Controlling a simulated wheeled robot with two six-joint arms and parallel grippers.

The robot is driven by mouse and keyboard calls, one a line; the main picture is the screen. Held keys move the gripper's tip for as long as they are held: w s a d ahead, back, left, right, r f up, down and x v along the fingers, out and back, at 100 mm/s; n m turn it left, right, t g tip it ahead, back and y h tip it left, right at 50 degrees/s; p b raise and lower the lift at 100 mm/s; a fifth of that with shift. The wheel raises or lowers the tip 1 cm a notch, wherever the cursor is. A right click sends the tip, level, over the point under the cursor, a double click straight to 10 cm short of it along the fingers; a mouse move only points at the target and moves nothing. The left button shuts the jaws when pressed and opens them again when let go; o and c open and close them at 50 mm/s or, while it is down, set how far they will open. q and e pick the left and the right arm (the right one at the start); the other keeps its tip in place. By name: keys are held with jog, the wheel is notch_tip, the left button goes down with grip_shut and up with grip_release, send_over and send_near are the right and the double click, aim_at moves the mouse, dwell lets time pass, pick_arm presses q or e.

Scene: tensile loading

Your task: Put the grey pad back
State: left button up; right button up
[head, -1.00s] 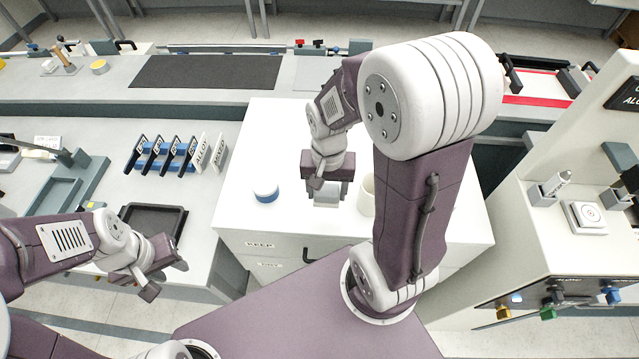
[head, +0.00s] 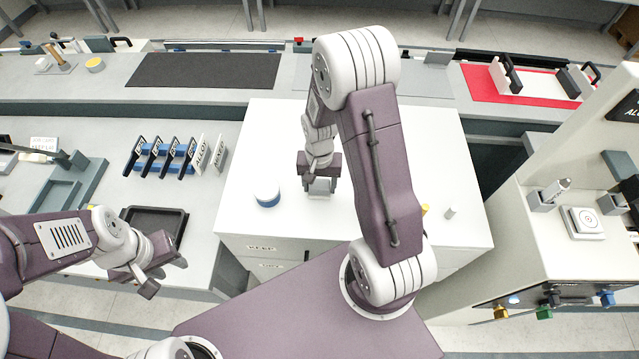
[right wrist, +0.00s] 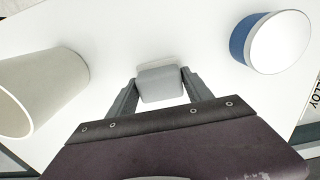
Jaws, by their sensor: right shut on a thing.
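My right gripper (head: 320,184) is shut on the grey pad (head: 321,188) over the white cabinet top. In the right wrist view the pad (right wrist: 162,84) is a small rounded grey block between the two fingers (right wrist: 160,95). A paler edge shows just behind it. I cannot tell whether the pad touches the cabinet top. My left gripper (head: 164,275) is open and empty at the lower left, near a black tray (head: 155,222).
A blue-and-white round pot (head: 267,195) stands left of the right gripper. A cream cup (right wrist: 42,92) is on its other side, hidden by my arm in the head view. The cabinet's front left (head: 240,225) is clear.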

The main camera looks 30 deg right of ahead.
aim_at(320, 185)
jog(key=shift+s+f, duration=0.1)
jog(key=shift+s, duration=0.05)
jog(key=o, duration=1.2)
jog(key=shift+s, duration=0.2)
pick_arm(q)
jog(key=shift+s, duration=0.2)
pick_arm(e)
jog(key=shift+w, duration=0.15)
pick_arm(q)
jog(key=shift+w, duration=0.1)
pick_arm(e)
jog(key=shift+w, duration=0.1)
